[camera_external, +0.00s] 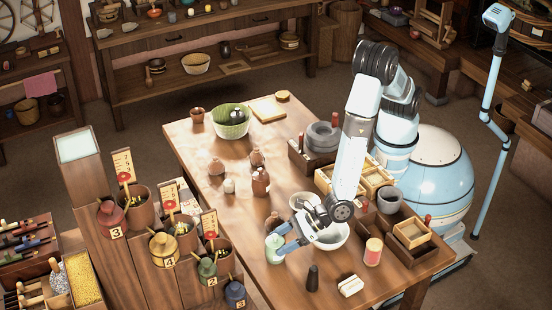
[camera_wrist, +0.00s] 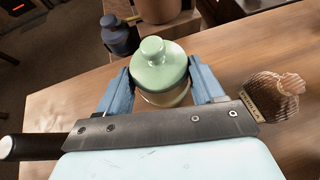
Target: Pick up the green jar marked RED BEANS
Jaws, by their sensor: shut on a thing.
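A pale green jar (camera_external: 274,250) with a knobbed lid is near the left edge of the wooden table (camera_external: 205,160). My gripper (camera_external: 283,241) comes from the right and is shut on this jar. In the wrist view, the two blue fingers of my gripper (camera_wrist: 158,78) press either side of the green jar (camera_wrist: 160,62), whose lower part is tan. No marking on the jar is readable. I cannot tell whether its base touches the table. A darker green jar (camera_external: 207,268), numbered 2, stands on the stepped stand to the left.
The stepped stand (camera_external: 150,278) borders the table's left.

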